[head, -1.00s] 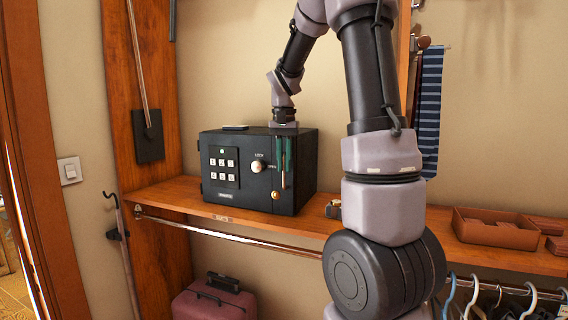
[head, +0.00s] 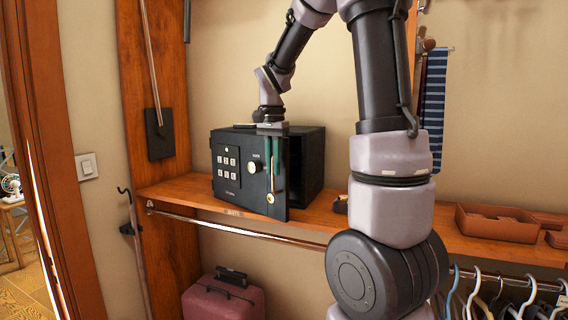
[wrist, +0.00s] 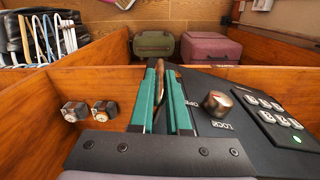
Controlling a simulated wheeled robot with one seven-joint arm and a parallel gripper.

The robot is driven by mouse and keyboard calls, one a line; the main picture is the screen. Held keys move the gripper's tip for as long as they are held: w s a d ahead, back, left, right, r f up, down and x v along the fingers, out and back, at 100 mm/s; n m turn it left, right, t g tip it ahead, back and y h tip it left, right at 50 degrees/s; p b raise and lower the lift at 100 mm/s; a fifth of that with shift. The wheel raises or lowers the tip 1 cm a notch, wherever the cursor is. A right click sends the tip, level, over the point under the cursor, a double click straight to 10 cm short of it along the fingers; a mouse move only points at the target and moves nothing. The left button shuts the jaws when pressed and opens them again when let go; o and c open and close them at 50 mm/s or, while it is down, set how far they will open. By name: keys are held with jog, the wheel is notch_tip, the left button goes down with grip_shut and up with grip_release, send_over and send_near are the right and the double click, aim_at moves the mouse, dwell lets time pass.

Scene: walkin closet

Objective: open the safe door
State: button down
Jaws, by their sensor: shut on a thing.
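The black safe (head: 308,160) stands on the wooden shelf in the head view. Its door (head: 231,186), with a keypad (head: 228,162) and a round knob (head: 253,167), is swung partly out, leaving a dark gap at its right edge. My gripper (head: 272,178) points down at that free edge, its teal fingers shut on the door's brass handle. The handle's lower end (head: 271,198) shows below the fingers. In the wrist view the handle (wrist: 160,82) stands between the two fingers, beside the knob (wrist: 217,103) and keypad (wrist: 282,122). The safe's inside is dark.
The wooden shelf (head: 395,215) has a brown tray (head: 497,228) to the right. Two small watch-like items (wrist: 90,110) lie on the shelf in the wrist view. A rail (head: 240,230) with hangers runs below. A pink suitcase (head: 222,300) stands underneath.

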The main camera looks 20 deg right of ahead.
jog(key=s+a+m, duration=0.2)
jog(key=a+m, duration=0.4)
jog(key=a, duration=1.3)
jog(key=w+a+m, duration=0.3)
jog(key=w+a, duration=0.1)
jog(key=a, duration=0.4)
jog(key=w+a+m, duration=0.4)
jog(key=w+a, duration=0.1)
jog(key=a, duration=0.4)
jog(key=shift+w+a, duration=0.15)
jog(key=shift+w, duration=0.15)
jog(key=c, duration=0.9)
grip_release()
